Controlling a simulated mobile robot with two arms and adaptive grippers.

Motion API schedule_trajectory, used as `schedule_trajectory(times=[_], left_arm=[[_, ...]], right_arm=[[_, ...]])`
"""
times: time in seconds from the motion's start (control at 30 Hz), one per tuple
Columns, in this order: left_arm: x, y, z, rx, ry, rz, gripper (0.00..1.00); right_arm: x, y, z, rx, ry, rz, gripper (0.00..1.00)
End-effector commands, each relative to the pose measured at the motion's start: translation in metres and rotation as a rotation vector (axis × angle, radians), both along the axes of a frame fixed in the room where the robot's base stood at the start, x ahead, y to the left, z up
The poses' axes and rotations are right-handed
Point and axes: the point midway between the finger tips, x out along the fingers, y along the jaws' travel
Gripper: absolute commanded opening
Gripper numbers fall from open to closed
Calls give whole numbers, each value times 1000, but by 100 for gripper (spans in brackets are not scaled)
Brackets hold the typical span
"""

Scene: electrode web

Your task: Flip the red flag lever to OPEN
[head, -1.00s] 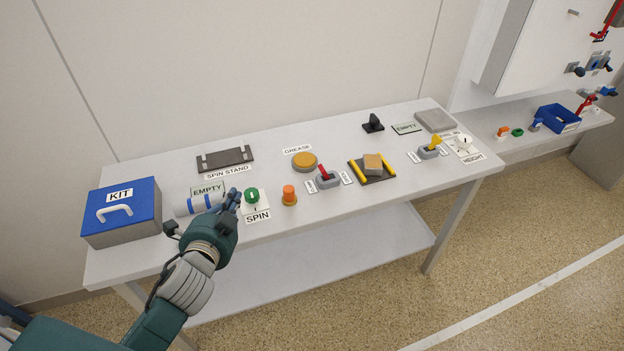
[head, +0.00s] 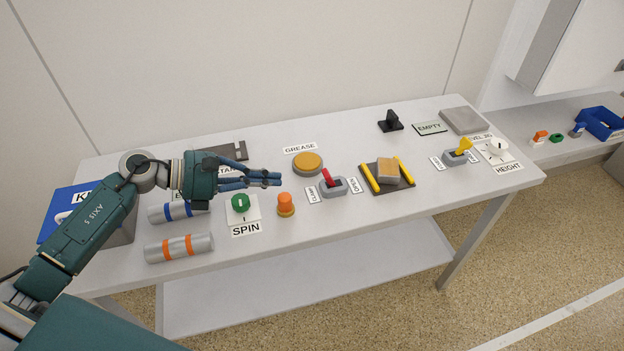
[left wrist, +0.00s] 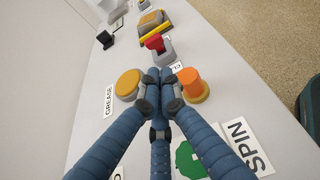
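The red flag lever (head: 327,177) stands on a small grey base on the table, between a left label that seems to read CLAMP (head: 312,194) and a right label OPEN (head: 354,185). Its red handle leans left, toward the CLAMP side. In the left wrist view the red lever (left wrist: 154,42) shows beyond my fingertips. My left gripper (head: 279,178) is left of the lever, apart from it, above the table, with its fingers pointing right. Its fingertips (left wrist: 160,77) are drawn together with nothing seen between them. My right gripper is not in view.
An orange button (head: 286,204) and a green SPIN knob (head: 240,203) stand near the front, left of the lever. A yellow GREASE button (head: 308,163) is behind. A tray with yellow bars (head: 371,178) and a block is right of the lever.

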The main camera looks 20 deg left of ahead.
Motion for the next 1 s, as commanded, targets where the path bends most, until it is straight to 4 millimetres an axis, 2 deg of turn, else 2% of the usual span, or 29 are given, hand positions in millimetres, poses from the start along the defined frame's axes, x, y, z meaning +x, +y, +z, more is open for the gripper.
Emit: schedule_trajectory(times=[0.3, 0.43, 0.8, 1.0], left_arm=[[0, 0, 0, 3, 1, -4, 0], [4, -7, -2, 0, 0, -3, 0], [38, -56, -24, -2, -1, -2, 0], [49, -73, -33, 0, 1, -2, 0]], right_arm=[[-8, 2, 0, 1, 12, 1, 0], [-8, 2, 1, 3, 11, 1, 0], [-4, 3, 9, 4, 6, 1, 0], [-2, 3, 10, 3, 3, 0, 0]])
